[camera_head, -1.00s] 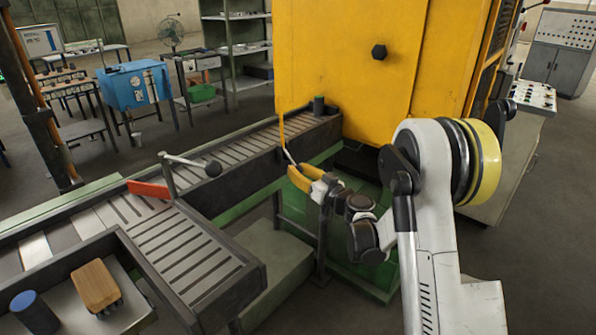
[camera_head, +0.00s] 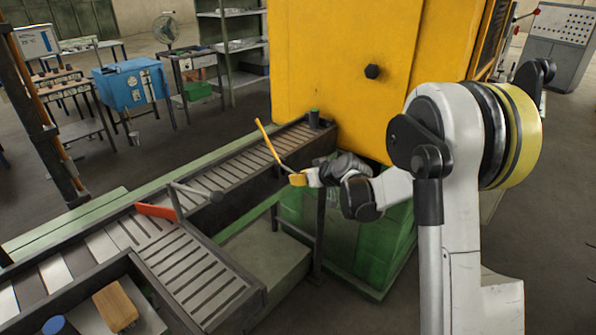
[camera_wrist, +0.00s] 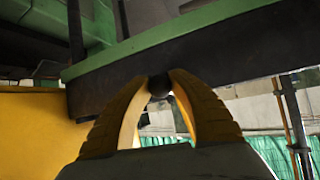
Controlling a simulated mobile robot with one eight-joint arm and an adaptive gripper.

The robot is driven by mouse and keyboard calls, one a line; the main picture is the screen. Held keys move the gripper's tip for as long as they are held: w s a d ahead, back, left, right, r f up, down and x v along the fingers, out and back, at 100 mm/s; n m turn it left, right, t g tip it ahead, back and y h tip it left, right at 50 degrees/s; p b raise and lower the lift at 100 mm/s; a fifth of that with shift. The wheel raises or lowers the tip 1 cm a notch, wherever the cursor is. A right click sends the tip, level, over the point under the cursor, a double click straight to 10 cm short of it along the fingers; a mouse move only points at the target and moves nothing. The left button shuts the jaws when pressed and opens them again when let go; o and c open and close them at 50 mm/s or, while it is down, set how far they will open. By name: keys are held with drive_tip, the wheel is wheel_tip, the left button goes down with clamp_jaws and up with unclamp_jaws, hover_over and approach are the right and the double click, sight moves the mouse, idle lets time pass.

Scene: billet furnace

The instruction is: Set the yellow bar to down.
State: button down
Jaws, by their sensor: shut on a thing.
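The yellow bar (camera_head: 267,138) is at the conveyor's near side by the yellow furnace (camera_head: 330,60). It is raised and tilted, its upper end leaning left. A thin lever rod runs from its lower end to my gripper (camera_head: 295,179). In the wrist view, my gripper (camera_wrist: 158,90) has its two yellow fingers shut on a dark round knob (camera_wrist: 159,86), the lever's end. The knob is hidden by the fingers in the head view, and the yellow bar is not clearly seen in the wrist view.
A second lever (camera_head: 195,191) with a black knob and a red bar (camera_head: 155,211) stands nearer on the conveyor (camera_head: 240,158). A small dark cylinder (camera_head: 314,118) stands by the furnace. A brown block (camera_head: 115,308) lies in the tray at lower left.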

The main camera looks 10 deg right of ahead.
wheel_tip(320, 180, up, 3)
drive_tip(key=g+h+p, duration=0.2)
drive_tip(key=g+p, duration=0.1)
drive_tip(key=p, duration=0.1)
drive_tip(key=shift+r, duration=0.2)
drive_tip(key=shift+w+a+r+n+g+h+p, duration=0.2)
drive_tip(key=shift+r+n+g+h+p, duration=0.3)
drive_tip(key=shift+g+p, duration=0.5)
drive_tip(key=r+g+h+p, duration=0.1)
drive_tip(key=w+r+g+h+p, duration=0.1)
drive_tip(key=shift+a+r+g+p, duration=0.1)
drive_tip(key=shift+a+g+p, duration=0.2)
drive_tip(key=shift+a+g, duration=0.1)
drive_tip(key=shift+w+r+p, duration=0.2)
drive_tip(key=shift+r+p, duration=0.1)
drive_tip(key=shift+w+a+r, duration=0.1)
drive_tip(key=shift+w+a, duration=0.05)
drive_tip(key=c, duration=1.1)
unclamp_jaws()
drive_tip(key=shift+c, duration=0.2)
drive_tip(key=v, duration=1.2)
